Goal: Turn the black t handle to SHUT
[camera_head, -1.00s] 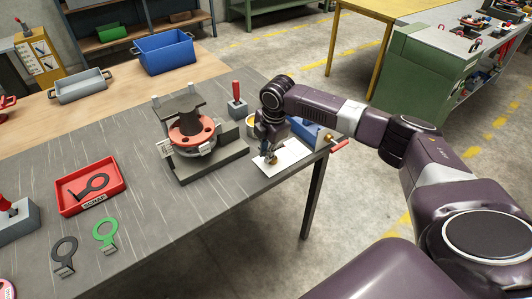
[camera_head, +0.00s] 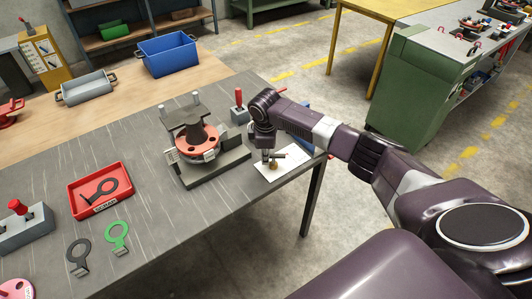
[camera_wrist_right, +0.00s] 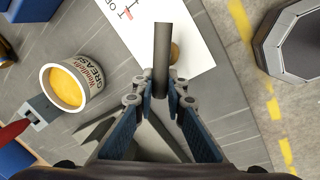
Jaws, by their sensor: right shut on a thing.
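The black T handle (camera_wrist_right: 162,55) shows in the right wrist view as a dark grey bar, its near part between my fingertips. My right gripper (camera_wrist_right: 160,96) is shut on this bar. In the head view the right gripper (camera_head: 268,155) points down over a white card (camera_head: 283,173) at the table's right edge. A brass fitting (camera_wrist_right: 175,52) shows partly behind the bar. The card carries a red mark and lettering that is partly cut off, so I cannot read the handle's setting. My left gripper is not in view.
A grease tin (camera_wrist_right: 66,88) stands beside the gripper in the wrist view. A red spool in a black fixture (camera_head: 198,140) stands left of the gripper in the head view. A red tray (camera_head: 100,190) lies farther left. Floor is free beyond the table's right edge.

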